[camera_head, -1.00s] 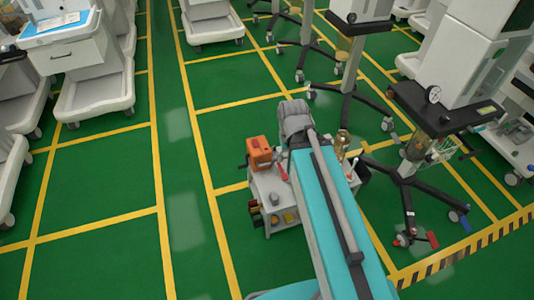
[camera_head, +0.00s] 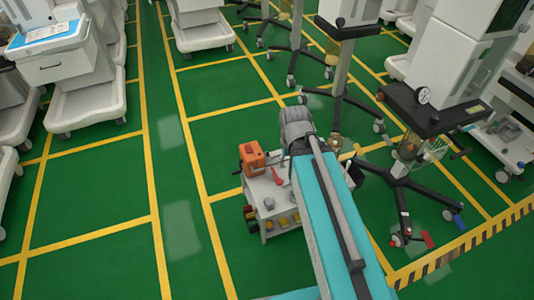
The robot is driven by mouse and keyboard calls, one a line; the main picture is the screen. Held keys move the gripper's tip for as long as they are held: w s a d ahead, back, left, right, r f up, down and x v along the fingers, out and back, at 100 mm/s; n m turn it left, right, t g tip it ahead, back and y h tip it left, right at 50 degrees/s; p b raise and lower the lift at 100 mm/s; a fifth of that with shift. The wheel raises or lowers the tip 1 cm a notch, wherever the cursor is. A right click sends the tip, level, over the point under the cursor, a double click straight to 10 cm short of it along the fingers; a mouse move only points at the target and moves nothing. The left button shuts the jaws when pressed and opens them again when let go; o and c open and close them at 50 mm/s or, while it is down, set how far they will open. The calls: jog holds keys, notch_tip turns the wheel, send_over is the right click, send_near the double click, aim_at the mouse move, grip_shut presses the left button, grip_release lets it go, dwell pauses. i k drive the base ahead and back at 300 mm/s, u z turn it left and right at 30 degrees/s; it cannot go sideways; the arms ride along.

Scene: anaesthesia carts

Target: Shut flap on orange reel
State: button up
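An orange reel (camera_head: 252,158), box-shaped at this size, sits on the back left corner of a small grey cart (camera_head: 267,200). Its flap is too small to make out. My arm reaches from the bottom of the view over the right side of the cart, and its grey end is just right of the reel, apart from it in the picture. My gripper's fingers are hidden behind the arm, so I cannot see whether they are open or shut. A red-handled item (camera_head: 277,176) lies on the cart top, right of the reel.
The cart's lower level holds several small coloured items. A wheeled stand (camera_head: 405,180) with dark legs is to the right. White carts (camera_head: 90,100) stand at the upper left. Green floor with yellow lines is clear left of the cart.

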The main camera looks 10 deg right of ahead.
aim_at(268, 158)
jog(key=z, duration=0.05)
jog(key=i, duration=0.9)
jog(key=u, duration=0.05)
